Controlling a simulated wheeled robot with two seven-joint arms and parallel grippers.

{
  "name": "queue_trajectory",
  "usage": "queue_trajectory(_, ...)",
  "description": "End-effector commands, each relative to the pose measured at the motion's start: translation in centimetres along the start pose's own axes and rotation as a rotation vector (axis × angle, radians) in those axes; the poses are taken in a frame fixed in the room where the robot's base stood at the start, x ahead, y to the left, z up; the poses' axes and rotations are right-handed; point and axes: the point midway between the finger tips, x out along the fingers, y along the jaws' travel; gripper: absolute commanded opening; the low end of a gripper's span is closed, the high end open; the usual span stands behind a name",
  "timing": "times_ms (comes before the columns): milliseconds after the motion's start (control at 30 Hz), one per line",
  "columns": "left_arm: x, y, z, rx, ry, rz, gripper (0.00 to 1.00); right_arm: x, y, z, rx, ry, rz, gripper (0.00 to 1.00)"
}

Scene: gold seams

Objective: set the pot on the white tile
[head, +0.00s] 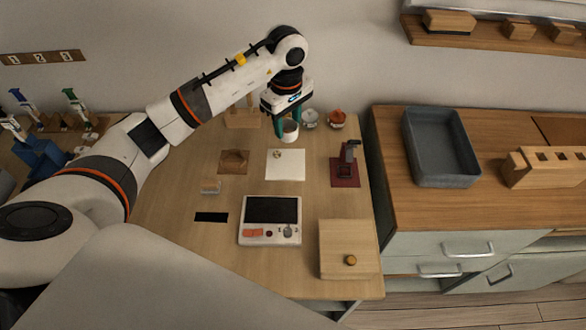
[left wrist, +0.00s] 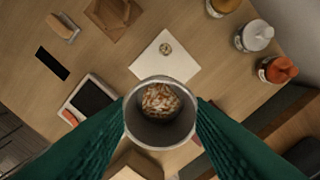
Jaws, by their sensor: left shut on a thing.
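The pot (left wrist: 160,132) is a small pale cup with brownish pieces inside, seen from above in the left wrist view. My left gripper (head: 288,128) is shut on it, with a green finger on each side. In the head view the pot (head: 290,133) is held beyond the far edge of the white tile (head: 287,170). The white tile also shows in the left wrist view (left wrist: 178,68), partly behind the pot, with a small round item (left wrist: 165,48) on it. My right gripper is not in view.
A scale-like device (head: 270,232) and a wooden box (head: 347,235) stand nearer on the table. A dark red mat (head: 344,173) with a dark tool lies right of the tile. Jars (head: 337,118) stand behind. A brown square (head: 234,161) lies left.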

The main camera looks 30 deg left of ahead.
Motion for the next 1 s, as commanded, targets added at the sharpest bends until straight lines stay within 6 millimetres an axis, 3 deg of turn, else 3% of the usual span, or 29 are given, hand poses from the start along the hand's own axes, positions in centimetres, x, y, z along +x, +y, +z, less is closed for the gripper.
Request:
queue_trajectory(33, 1.4, 0.0, 0.0, 0.0, 0.0, 0.0, 0.22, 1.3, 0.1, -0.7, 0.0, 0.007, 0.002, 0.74)
queue_trajectory(200, 3.1, 0.0, 0.0, 0.0, 0.0, 0.0, 0.22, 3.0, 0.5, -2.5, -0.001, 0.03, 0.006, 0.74)
queue_trajectory(300, 4.0, 0.0, 0.0, 0.0, 0.0, 0.0, 0.22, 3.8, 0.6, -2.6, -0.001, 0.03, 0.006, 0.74)
queue_trajectory(600, 8.6, 0.1, -0.1, 0.0, 0.002, 0.005, 0.22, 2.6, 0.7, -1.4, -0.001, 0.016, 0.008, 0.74)
queue_trajectory(1000, 12.9, 0.1, -0.1, 0.0, 0.003, 0.003, 0.22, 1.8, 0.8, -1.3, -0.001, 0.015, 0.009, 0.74)
